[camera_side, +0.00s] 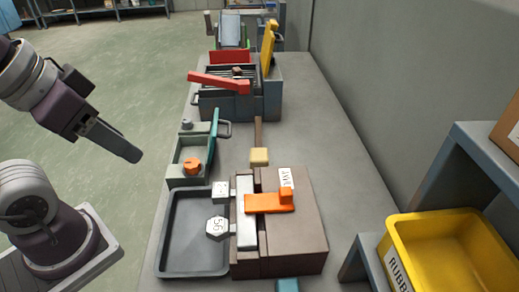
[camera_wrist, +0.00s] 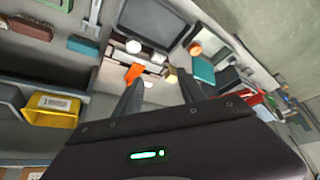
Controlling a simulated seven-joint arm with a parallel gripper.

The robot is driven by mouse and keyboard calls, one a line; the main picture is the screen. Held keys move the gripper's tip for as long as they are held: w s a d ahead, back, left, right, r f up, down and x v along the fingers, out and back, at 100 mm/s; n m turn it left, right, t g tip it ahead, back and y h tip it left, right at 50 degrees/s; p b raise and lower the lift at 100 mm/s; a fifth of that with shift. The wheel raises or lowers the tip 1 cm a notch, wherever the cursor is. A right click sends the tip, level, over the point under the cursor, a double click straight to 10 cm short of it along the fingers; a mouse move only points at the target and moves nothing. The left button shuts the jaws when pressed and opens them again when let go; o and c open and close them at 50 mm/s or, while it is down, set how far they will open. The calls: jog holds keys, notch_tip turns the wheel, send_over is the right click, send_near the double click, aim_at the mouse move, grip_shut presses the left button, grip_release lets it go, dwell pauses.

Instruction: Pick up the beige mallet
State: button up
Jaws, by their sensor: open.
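The beige mallet (camera_side: 259,156) lies on the grey bench in the side view. Its beige head is nearest the camera, just behind the brown box, and its brown handle points away. My gripper (camera_side: 132,152) is raised at the left, beyond the bench's left edge and well apart from the mallet. In the wrist view my gripper (camera_wrist: 160,77) shows two spread fingers with nothing held. A small beige block, which looks like the mallet head (camera_wrist: 172,76), shows far off between the fingertips.
A brown box (camera_side: 300,235) with an orange handle (camera_side: 268,203) stands nearest the mallet head. A dark tray (camera_side: 185,265) and a grey-green bin (camera_side: 182,180) with a teal lid lie left. A grilled unit (camera_side: 215,107) stands behind. Bare bench lies right of the mallet.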

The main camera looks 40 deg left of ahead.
jog(key=shift+o, duration=0.2)
jog(key=n+g+y, duration=0.2)
jog(key=n+y, duration=0.1)
jog(key=n, duration=0.5)
send_over(259, 140)
jog(key=s+d, duration=0.1)
jog(key=d, duration=0.1)
jog(key=f, duration=2.4)
jog(key=shift+s, duration=0.2)
jog(key=x, duration=0.7)
jog(key=shift+s+a+f, duration=0.2)
jog(key=shift+s+a, duration=0.05)
grip_shut()
jog(key=shift+r, duration=0.1)
